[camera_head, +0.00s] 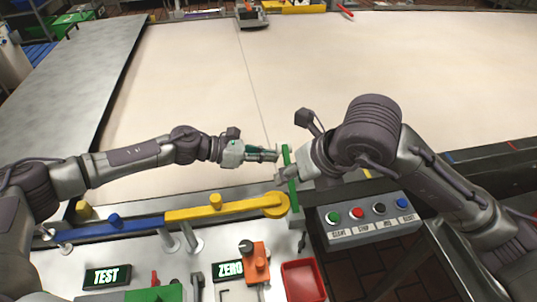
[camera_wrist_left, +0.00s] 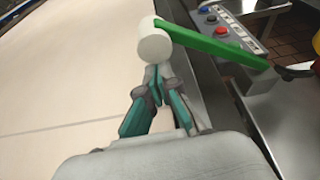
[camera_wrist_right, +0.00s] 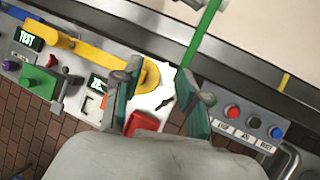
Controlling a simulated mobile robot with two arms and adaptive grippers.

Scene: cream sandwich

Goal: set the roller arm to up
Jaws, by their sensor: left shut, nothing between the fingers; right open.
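The roller arm is a green bar (camera_head: 289,170) at the right end of the yellow bar, beside the belt edge. In the left wrist view the green bar (camera_wrist_left: 220,47) carries a white roller (camera_wrist_left: 154,46) at its end. My left gripper (camera_head: 275,155) is shut and empty. Its tips (camera_wrist_left: 157,75) are close to the roller; contact cannot be told. My right gripper (camera_head: 283,182) is open beside the green bar. In the right wrist view its fingers (camera_wrist_right: 160,98) are spread, with the green bar (camera_wrist_right: 200,38) extending up from between them, nearer the right finger.
A control box (camera_head: 368,218) with several coloured buttons stands right of the arm. The yellow bar (camera_head: 215,208) and blue bar (camera_head: 110,226) run along the front. The pale belt (camera_head: 200,80) behind is mostly clear.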

